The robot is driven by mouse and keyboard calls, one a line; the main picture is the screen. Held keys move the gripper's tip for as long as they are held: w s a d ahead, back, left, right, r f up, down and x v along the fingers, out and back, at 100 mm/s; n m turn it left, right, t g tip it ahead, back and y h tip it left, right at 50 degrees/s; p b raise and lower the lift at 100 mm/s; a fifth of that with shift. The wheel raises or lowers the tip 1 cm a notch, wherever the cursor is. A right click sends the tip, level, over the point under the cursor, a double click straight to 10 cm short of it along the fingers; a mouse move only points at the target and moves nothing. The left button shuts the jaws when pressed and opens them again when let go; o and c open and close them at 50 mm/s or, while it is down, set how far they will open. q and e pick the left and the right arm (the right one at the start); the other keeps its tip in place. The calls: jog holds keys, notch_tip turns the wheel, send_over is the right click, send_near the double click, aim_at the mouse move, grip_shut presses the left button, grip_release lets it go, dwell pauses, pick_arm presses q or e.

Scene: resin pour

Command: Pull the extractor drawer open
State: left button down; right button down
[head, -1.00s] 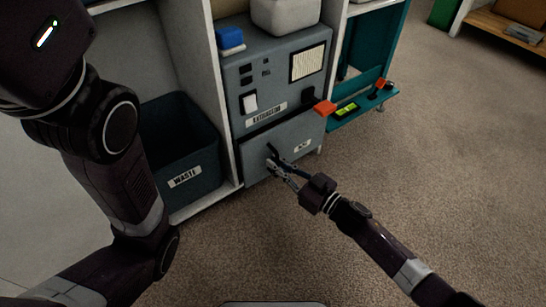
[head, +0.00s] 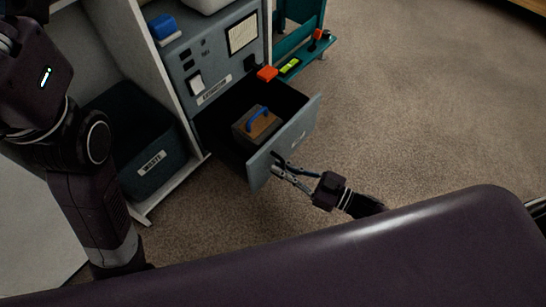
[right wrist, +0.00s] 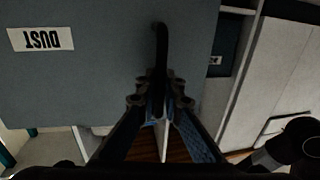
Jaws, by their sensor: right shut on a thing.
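The grey extractor (head: 178,62) stands in the shelving at the upper middle of the head view. Its drawer (head: 306,117) is pulled out, with a dark interior showing. A brown block with a blue handle (head: 257,122) sits inside. In the right wrist view the drawer front (right wrist: 95,75) bears an upside-down DUST label. My right gripper (head: 277,167) is shut on the dark drawer handle (right wrist: 161,40), in front of the panel. My left arm is at the left of the head view, but its gripper is not visible.
A dark waste bin (head: 150,165) stands left of the extractor. An orange piece (head: 266,73) sticks out above the drawer's back right. A teal unit (head: 312,45) with small items stands behind right. Carpet (head: 420,110) is clear to the right of the drawer.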

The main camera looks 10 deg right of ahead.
jog(key=shift+s+d, duration=0.15)
jog(key=shift+s, duration=0.05)
jog(key=c, duration=2.1)
grip_release()
jog(key=v, duration=1.2)
